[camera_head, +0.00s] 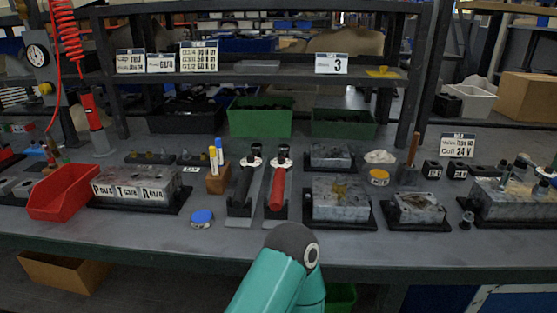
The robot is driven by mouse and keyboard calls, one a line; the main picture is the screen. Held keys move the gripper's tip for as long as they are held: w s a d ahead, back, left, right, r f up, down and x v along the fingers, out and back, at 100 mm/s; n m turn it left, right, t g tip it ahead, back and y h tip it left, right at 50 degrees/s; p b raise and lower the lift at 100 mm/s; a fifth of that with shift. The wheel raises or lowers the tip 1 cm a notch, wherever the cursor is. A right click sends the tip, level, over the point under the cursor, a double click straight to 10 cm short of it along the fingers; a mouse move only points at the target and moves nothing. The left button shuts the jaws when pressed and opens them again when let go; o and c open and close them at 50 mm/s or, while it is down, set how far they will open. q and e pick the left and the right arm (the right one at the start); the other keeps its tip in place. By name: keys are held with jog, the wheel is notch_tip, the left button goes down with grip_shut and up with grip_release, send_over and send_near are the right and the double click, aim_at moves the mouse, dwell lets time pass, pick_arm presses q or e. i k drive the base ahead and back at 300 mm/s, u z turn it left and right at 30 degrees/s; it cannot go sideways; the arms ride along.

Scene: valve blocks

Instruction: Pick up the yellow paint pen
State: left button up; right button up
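The yellow paint pen (213,156) stands upright in a small wooden block (217,181) on the bench, left of the middle. A second pen (219,151), with a bluish part, stands close beside it on the right in the same block. The lower ends of both pens are hidden in the block. A teal arm link of mine with a dark round joint rises from the bottom middle, in front of the bench edge. I cannot tell which arm it belongs to. Neither gripper shows in this view.
Two tools with black and red handles (277,188) lie right of the pens. A blue-topped round tin (202,217) sits in front. A grey block with letters (138,188) and a red bin (64,193) are left. The front bench strip is mostly clear.

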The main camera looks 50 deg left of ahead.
aim_at(212, 150)
jog(key=u, duration=0.6)
jog(key=i, duration=0.1)
jog(key=z, duration=1.2)
jog(key=k, duration=1.7)
jog(key=u, duration=0.9)
jog(key=i, duration=0.65)
jog(key=u, duration=0.2)
